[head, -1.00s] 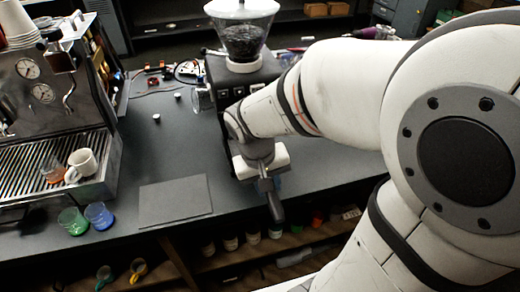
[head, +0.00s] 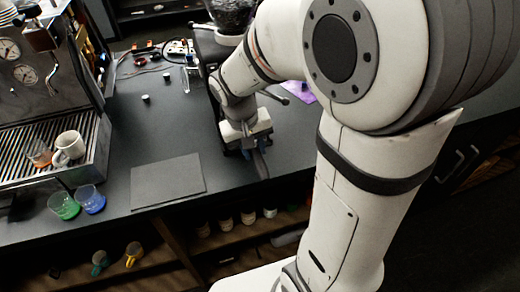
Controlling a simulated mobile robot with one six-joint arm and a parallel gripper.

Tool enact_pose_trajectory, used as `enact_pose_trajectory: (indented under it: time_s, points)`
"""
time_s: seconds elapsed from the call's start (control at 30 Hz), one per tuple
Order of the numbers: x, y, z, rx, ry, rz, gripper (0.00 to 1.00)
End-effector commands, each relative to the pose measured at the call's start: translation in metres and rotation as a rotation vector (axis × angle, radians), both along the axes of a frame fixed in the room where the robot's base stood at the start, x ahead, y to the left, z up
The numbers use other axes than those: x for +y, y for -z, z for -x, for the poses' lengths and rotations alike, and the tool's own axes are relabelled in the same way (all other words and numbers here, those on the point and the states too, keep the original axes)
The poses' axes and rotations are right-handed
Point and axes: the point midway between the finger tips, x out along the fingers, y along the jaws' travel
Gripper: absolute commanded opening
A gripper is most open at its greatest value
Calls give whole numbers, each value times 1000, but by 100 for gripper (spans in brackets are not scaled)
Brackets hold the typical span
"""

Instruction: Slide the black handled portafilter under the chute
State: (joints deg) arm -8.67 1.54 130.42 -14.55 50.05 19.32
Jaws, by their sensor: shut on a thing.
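My gripper (head: 249,143) is at the front of the counter, low over its edge, seen from above and behind. It is shut on the black handled portafilter, whose dark handle (head: 260,164) sticks out below the jaws towards me. The portafilter's basket is hidden by my gripper and wrist. The grinder stands behind my arm; its bean hopper (head: 232,12) shows at the top. The chute is hidden by my arm, so I cannot tell how the basket sits relative to it.
A flat dark mat (head: 167,180) lies left of my gripper. An espresso machine (head: 40,95) with a white cup (head: 68,149) stands at the left. Green (head: 64,204) and blue (head: 90,198) glasses stand near the front edge. A purple cloth (head: 298,91) lies behind my arm.

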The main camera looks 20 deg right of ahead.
Motion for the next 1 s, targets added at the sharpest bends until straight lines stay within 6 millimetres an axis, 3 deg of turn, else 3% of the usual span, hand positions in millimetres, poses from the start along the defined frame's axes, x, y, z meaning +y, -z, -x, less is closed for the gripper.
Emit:
enact_pose_trajectory:
  time_s: [0.47,1.0]
  points:
    - [0,3,-31,-1,2,0,0]
    - [-1,10,-34,-2,3,0,0]
